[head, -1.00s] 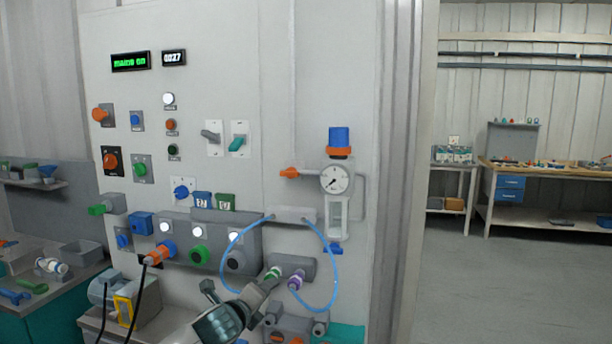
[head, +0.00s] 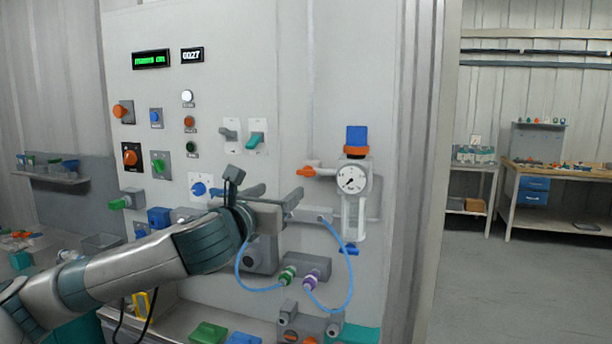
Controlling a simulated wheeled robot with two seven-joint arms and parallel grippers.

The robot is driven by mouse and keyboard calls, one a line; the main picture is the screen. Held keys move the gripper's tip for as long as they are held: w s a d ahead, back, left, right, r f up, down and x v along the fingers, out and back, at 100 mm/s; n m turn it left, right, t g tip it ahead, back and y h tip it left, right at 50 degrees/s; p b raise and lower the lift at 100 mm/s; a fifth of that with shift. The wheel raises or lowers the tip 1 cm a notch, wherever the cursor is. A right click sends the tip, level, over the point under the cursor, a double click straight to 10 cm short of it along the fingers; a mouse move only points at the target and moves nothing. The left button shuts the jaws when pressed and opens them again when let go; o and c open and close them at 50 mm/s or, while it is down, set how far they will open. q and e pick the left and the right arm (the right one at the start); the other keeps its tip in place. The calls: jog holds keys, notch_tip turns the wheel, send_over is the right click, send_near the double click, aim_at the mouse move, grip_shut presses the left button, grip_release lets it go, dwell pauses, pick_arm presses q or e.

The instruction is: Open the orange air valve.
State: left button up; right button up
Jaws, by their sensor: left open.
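The orange air valve (head: 308,171) is a small orange lever on the panel, left of the round pressure gauge (head: 351,179). It points left, roughly level, on a short grey pipe. My left gripper (head: 281,193) is open and empty, just below and left of the lever, with a visible gap to it. My left arm comes in from the lower left and covers part of the panel's lower row of fittings. My right gripper is not in view.
A blue hose (head: 240,274) loops below the gripper between panel fittings. A blue-and-orange regulator knob (head: 356,140) stands above the gauge. Switches (head: 256,139) sit to the upper left. Open floor (head: 500,285) lies right of the panel.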

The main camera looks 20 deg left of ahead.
aim_at(305, 174)
pick_arm(q)
jog(key=shift+w, duration=0.15)
jog(key=w+p, duration=0.1)
jog(key=w, duration=0.4)
jog(key=w+p, duration=0.2)
jog(key=w, duration=0.3)
jog(key=w+p, duration=0.2)
jog(key=w, duration=0.3)
jog(key=shift+w+d, duration=0.2)
jog(key=shift+d, duration=0.05)
jog(key=shift+w+p, duration=0.35)
jog(key=shift+w, duration=0.5)
jog(key=c, duration=1.1)
jog(key=shift+o, duration=0.2)
